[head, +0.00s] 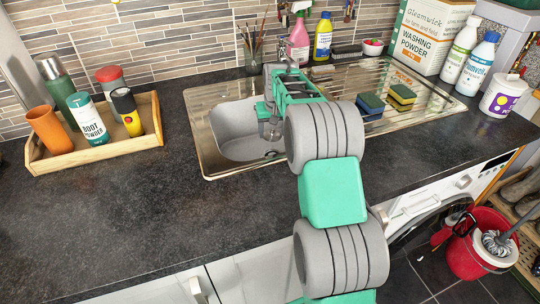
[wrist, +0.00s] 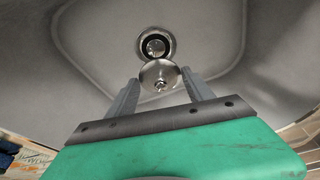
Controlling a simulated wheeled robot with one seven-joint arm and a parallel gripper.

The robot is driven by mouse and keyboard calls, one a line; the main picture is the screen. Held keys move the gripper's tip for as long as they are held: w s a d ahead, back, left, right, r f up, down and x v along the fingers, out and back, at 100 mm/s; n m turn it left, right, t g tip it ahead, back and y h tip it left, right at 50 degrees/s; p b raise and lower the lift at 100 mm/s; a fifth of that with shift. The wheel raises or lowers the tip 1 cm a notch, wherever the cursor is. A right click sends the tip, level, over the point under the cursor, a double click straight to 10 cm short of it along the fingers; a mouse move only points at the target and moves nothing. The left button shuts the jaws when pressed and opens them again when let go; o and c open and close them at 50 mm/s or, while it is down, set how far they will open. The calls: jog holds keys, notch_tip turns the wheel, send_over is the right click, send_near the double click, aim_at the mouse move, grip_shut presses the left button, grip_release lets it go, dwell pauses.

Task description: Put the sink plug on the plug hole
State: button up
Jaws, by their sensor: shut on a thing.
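The sink plug (wrist: 160,74) is a round metal disc with a small knob. In the wrist view it sits between the fingertips of my gripper (wrist: 159,85), which is shut on it. The plug hole (wrist: 154,45) is a dark ring with a metal centre in the sink floor, just beyond the plug in this view. The plug covers its near edge in the picture and appears held above the floor. In the head view my gripper (head: 269,128) reaches down into the sink basin (head: 232,126). The plug cannot be made out clearly there.
A metal draining board (head: 420,100) with two sponges (head: 370,106) lies right of the basin. A wooden tray (head: 97,152) of bottles and cups stands at left. Bottles and a washing powder box (head: 424,35) line the back. The front left worktop is clear.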

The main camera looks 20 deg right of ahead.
aim_at(274, 140)
notch_tip(274, 140, down, 9)
jog(key=shift+s+f, duration=0.1)
jog(key=shift+f, duration=0.2)
jog(key=o, duration=1.5)
jog(key=v, duration=1.2)
jog(key=shift+r, duration=0.25)
